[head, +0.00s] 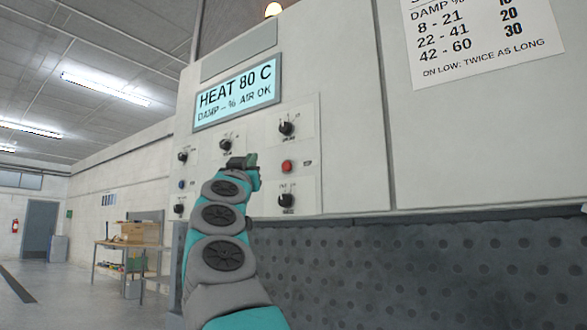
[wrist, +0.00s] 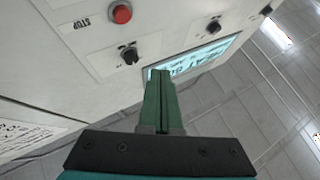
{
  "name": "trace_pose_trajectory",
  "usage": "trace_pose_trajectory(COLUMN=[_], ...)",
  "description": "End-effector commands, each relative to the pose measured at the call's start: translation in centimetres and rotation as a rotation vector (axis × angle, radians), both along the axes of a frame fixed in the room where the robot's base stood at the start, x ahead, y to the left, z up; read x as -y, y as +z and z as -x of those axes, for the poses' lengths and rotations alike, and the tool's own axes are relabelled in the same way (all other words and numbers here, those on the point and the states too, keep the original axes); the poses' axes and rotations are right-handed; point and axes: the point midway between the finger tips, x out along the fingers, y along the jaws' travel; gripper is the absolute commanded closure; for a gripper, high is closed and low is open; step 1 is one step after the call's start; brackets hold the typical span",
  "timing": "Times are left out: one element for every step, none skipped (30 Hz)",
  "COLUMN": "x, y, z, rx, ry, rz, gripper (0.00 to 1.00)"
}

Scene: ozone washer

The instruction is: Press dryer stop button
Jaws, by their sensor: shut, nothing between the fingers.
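The red stop button (head: 287,166) is on the dryer's pale control panel, between an upper and a lower black knob. It also shows in the wrist view (wrist: 121,13), at the top left, with the word STOP beside it. My gripper (head: 252,159) appears left of the button in the head view. In the wrist view its green fingers (wrist: 161,76) are together and empty, pointing toward the panel near the display. The fingers appear apart from the button; their distance to the panel is hard to tell.
Black knobs (head: 286,128) and (head: 287,200) flank the button. A blue button (head: 181,184) is at the panel's left. A perforated dark surface (head: 420,265) lies below. Open floor and a workbench (head: 130,245) are at left.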

Motion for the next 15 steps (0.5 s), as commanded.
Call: trace_pose_trajectory(x=[-0.03,-0.01,0.0,0.01,0.0,0.02,0.01,0.01,0.01,0.02,0.04,0.08,0.13,0.2,0.29], y=[0.02,0.03,0.03,0.01,0.02,0.02,0.02,0.02,0.02,0.01,0.01,0.02,0.03,0.04,0.05], z=[0.04,0.04,0.05,0.03,0.04,0.03,0.03,0.03,0.01,0.0,-0.02,-0.08,-0.13,-0.2,-0.32], rx=[0.0,-0.001,-0.001,-0.001,-0.001,-0.001,-0.001,0.0,0.0,0.0,-0.001,-0.001,-0.001,-0.001,-0.001], ry=[0.0,0.0,0.0,-0.001,-0.001,-0.001,-0.001,-0.001,-0.001,0.0,0.0,0.0,-0.001,-0.001,0.0], rz=[-0.003,-0.003,-0.003,-0.002,-0.002,-0.002,-0.002,-0.002,-0.002,-0.001,-0.002,-0.002,-0.002,-0.002,-0.003], gripper=[1.0,1.0,1.0,1.0,1.0,1.0,1.0,1.0,1.0,1.0,1.0,1.0,1.0,1.0,1.0])
